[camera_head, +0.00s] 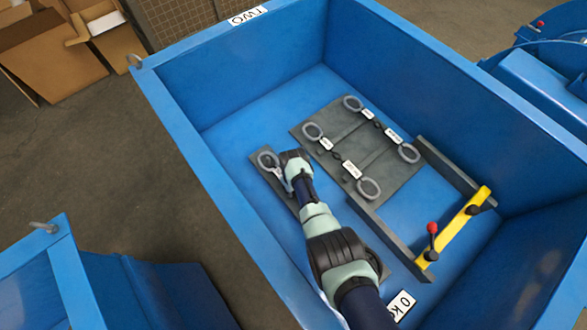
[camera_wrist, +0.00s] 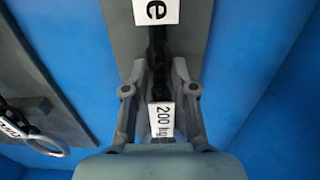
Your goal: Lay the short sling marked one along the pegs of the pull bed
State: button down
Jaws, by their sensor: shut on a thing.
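My gripper (camera_head: 283,176) is low over a narrow grey strip (camera_head: 262,170) inside the blue bin in the head view. My arm hides much of the strip. I cannot make out pegs.
A wide grey panel (camera_head: 348,137) to the right carries two tagged slings with end rings (camera_head: 369,188). A grey frame with a yellow bar (camera_head: 460,222) and red-knobbed lever (camera_head: 432,228) stands further right. Blue bin walls (camera_head: 205,160) surround everything.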

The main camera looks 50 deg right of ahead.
jog(key=shift+f, duration=0.15)
jog(key=c, duration=0.9)
grip_release()
jog(key=shift+w, duration=0.1)
jog(key=shift+c, duration=0.2)
jog(key=shift+o, duration=0.4)
notch_tip(320, 180, up, 33)
jog(key=s+a+p, duration=0.1)
jog(key=a+p, duration=0.1)
jog(key=p, duration=3)
jog(key=shift+s+r+p, duration=0.15)
jog(key=shift+r+p, duration=0.05)
jog(key=shift+p, duration=0.1)
